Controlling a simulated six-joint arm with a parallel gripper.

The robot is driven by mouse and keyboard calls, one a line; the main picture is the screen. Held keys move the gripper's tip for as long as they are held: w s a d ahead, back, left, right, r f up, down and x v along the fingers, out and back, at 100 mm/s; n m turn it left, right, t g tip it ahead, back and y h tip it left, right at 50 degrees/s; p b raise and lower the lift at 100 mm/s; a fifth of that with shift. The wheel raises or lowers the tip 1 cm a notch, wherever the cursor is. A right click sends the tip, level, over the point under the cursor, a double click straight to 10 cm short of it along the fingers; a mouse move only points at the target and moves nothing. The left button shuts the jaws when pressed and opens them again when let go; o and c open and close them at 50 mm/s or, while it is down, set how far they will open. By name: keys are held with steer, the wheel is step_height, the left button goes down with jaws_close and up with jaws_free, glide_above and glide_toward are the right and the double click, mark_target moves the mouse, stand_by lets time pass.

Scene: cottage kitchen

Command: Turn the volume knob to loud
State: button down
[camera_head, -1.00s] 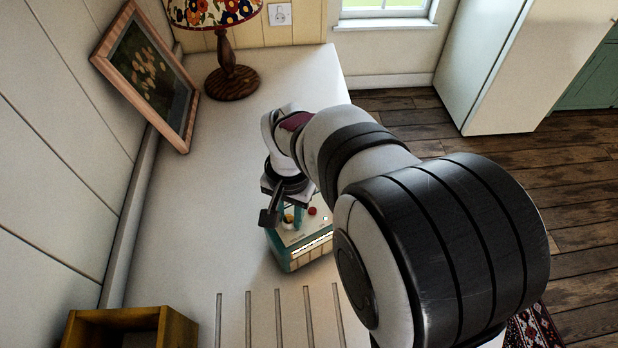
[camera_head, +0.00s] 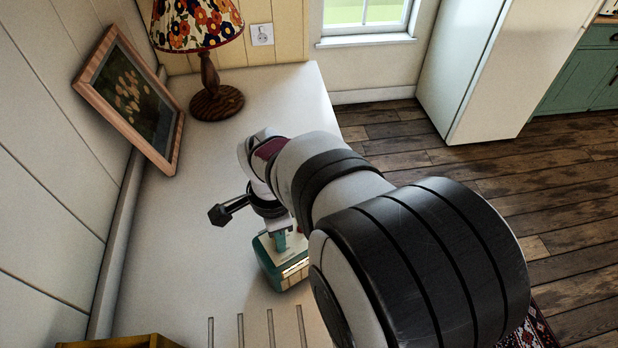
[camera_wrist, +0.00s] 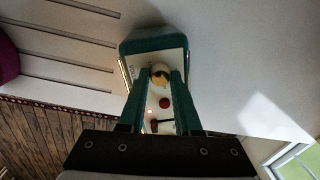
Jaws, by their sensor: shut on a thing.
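A teal and cream radio (camera_head: 269,262) stands on the white counter (camera_head: 170,270), partly hidden by my arm in the head view. The wrist view shows its cream top face within a teal case (camera_wrist: 150,45). A round yellow knob (camera_wrist: 160,70) sits near one end of that face. My gripper (camera_wrist: 161,77) is shut on the yellow knob, one green finger on each side. It points down at the radio, and in the head view the fingers (camera_head: 289,241) hide the knob. A red knob (camera_wrist: 165,103) lies between the fingers, nearer the palm. The knob's pointer setting cannot be read.
A flowered lamp (camera_head: 209,75) and a leaning picture frame (camera_head: 140,100) stand at the back left. A yellow wooden box (camera_head: 120,342) is at the bottom left. Grooves (camera_head: 270,329) mark the counter near the radio. The counter left of the radio is clear.

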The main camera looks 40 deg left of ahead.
steer(key=shift+m, duration=0.8)
steer(key=shift+a, duration=0.1)
steer(key=c, duration=0.6)
jaws_free()
step_height(320, 180, up, 16)
steer(key=shift+s+d, duration=0.3)
steer(key=shift+d, duration=0.05)
steer(key=shift+f, duration=0.1)
